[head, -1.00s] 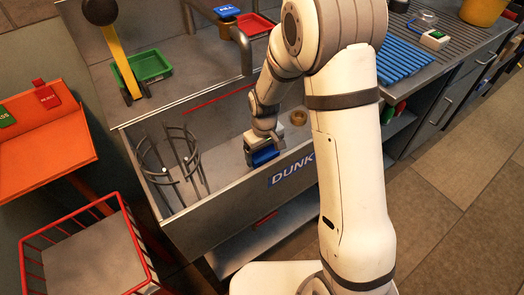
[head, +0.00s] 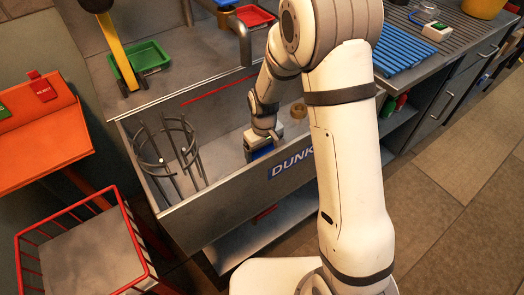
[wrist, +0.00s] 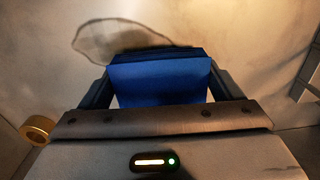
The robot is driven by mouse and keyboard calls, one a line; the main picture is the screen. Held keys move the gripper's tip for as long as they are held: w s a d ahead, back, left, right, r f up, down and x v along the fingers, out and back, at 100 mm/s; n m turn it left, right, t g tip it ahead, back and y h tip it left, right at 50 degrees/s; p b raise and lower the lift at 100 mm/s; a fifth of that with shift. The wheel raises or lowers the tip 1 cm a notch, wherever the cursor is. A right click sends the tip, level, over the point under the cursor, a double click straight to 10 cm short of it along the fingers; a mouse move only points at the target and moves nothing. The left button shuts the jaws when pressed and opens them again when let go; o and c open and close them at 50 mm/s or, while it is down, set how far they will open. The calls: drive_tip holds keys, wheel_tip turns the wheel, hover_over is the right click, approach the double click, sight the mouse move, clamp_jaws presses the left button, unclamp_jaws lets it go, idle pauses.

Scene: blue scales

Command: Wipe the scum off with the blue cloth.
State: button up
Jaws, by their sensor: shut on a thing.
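The blue cloth (wrist: 160,82) is a folded pad held between the two fingers of my gripper (wrist: 158,72) in the wrist view. In the head view my gripper (head: 262,142) reaches down inside the grey sink basin marked DUNK (head: 225,178), and the cloth (head: 261,153) shows just above the front wall's edge. The scum (wrist: 100,42) appears as a dark-rimmed, irregular stain on the basin surface, ahead and left of the cloth in the wrist view. The cloth overlaps the stain's near right part in the picture; contact cannot be told. The head view does not show the stain clearly.
A dark wire rack (head: 172,152) stands in the basin's left end. A brass ring (head: 299,110) lies at its right end and shows in the wrist view (wrist: 37,130). A tap (head: 243,42) rises behind. A green tray (head: 140,63) sits on the back ledge.

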drive_tip(key=shift+f+b, duration=0.7)
drive_tip(key=shift+f, duration=0.25)
